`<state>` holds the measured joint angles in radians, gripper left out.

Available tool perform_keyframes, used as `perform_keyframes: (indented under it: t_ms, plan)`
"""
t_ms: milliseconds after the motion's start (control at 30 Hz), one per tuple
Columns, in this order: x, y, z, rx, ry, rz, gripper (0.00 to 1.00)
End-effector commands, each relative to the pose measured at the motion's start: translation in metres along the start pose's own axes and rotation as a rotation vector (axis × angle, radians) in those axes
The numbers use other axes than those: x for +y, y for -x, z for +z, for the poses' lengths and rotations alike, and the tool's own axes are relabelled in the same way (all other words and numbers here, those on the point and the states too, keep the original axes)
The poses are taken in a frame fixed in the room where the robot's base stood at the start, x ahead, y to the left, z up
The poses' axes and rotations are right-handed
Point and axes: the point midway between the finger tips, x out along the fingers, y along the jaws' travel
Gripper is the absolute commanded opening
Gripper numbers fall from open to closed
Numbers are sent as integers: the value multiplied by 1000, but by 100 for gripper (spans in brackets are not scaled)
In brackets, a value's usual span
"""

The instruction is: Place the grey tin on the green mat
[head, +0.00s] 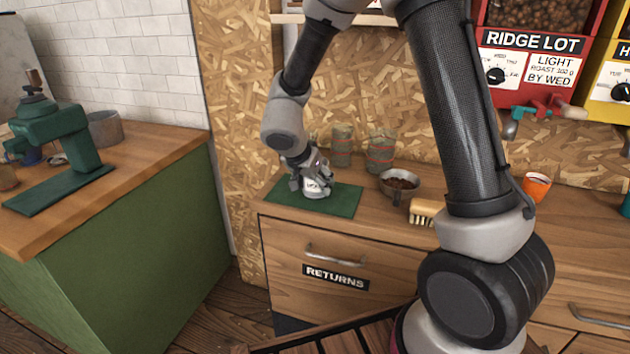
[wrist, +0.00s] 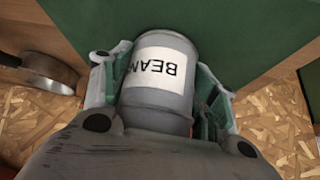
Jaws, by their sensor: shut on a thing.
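The grey tin (head: 318,189) stands over the green mat (head: 345,203) at the left end of the wooden counter, and I cannot tell whether its base touches the mat. My gripper (head: 310,178) is shut around the tin's sides. My gripper hides part of the tin in the head view.
Two glass jars (head: 381,150) stand behind the mat. A metal pan of beans (head: 400,186) is close on its right, then a brush (head: 425,212) and an orange cup (head: 536,187). A chipboard wall (head: 235,90) rises behind. The mat's right part is clear.

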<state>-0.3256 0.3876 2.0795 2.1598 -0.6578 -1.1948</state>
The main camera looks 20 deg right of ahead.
Motion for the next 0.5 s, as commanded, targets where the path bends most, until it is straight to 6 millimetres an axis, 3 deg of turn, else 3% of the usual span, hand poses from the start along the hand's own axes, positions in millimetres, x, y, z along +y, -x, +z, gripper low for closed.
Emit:
perform_keyframes:
  t_ms: [167, 200, 300, 500]
  plan:
    - [0, 0, 0, 0, 0, 0, 26]
    - [0, -1, 0, 0, 0, 0, 63]
    - [0, -1, 0, 0, 0, 0, 81]
    - [0, -1, 0, 0, 0, 1, 84]
